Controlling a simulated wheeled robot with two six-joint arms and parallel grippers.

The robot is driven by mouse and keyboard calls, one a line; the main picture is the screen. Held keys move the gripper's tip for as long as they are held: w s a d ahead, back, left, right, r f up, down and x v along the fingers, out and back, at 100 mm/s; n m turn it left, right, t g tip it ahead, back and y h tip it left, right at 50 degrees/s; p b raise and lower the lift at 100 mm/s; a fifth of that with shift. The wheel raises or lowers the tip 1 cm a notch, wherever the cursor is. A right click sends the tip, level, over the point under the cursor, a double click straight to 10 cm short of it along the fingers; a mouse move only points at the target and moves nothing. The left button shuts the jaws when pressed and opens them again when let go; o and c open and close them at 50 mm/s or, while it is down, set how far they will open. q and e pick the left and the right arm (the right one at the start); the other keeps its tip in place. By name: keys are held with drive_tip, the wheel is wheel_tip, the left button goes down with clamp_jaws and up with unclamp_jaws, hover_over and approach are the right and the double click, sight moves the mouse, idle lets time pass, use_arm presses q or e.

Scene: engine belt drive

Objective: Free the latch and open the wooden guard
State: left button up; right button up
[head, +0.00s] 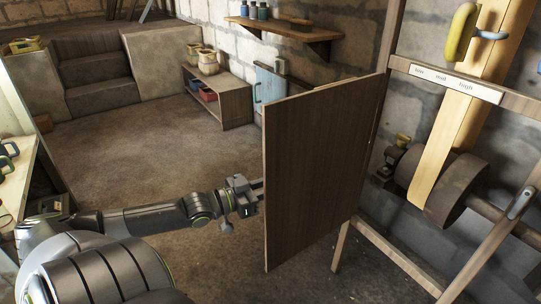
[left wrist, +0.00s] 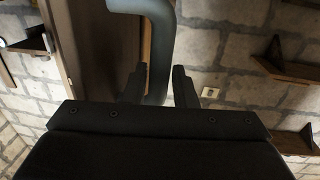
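The wooden guard (head: 325,175), a dark brown panel, stands swung out from the left post of the wooden frame (head: 397,35) in the head view. A grey lever on a plate, apparently the latch (head: 521,203), sits on the frame's right post, apart from the guard. My left gripper (head: 258,190) is at the guard's left edge, its tips partly hidden behind the panel. In the left wrist view, a curved grey-blue handle (left wrist: 156,45) passes between my left fingers (left wrist: 158,88), which appear to touch it on both sides. My right gripper is not in view.
A broad belt (head: 435,165) runs over a dark pulley (head: 455,190) behind the frame. A label plate (head: 455,83) and a yellow loop (head: 460,32) are above. A low shelf (head: 235,105) and a blue cabinet (head: 270,85) stand behind. The floor left of the guard is clear.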

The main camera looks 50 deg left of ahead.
use_arm(q)
drive_tip(key=shift+r, duration=0.1)
